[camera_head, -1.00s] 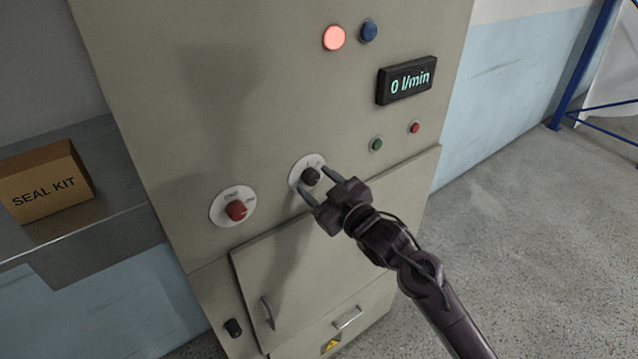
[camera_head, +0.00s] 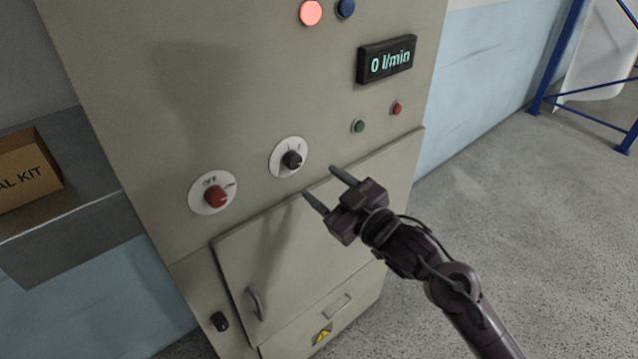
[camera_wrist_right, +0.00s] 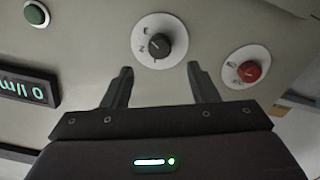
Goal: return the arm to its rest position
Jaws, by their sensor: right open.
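My right gripper (camera_head: 325,186) is open and empty, in front of the grey control cabinet (camera_head: 200,110). It is below and to the right of the black knob (camera_head: 292,159), apart from it. In the right wrist view, the open fingers (camera_wrist_right: 160,85) show with the black knob (camera_wrist_right: 159,45) beyond and between them, with nothing held. The red knob (camera_head: 216,196) on its white disc is left of the black knob; it also shows in the right wrist view (camera_wrist_right: 248,71). My left gripper is not in view.
The display (camera_head: 386,60) reads 0 l/min. A lit red lamp (camera_head: 311,13) and a blue button (camera_head: 345,8) are above. Green (camera_head: 359,126) and red (camera_head: 397,108) buttons sit below the display. A cardboard box (camera_head: 28,172) stands on the left shelf. Open floor (camera_head: 520,220) lies right.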

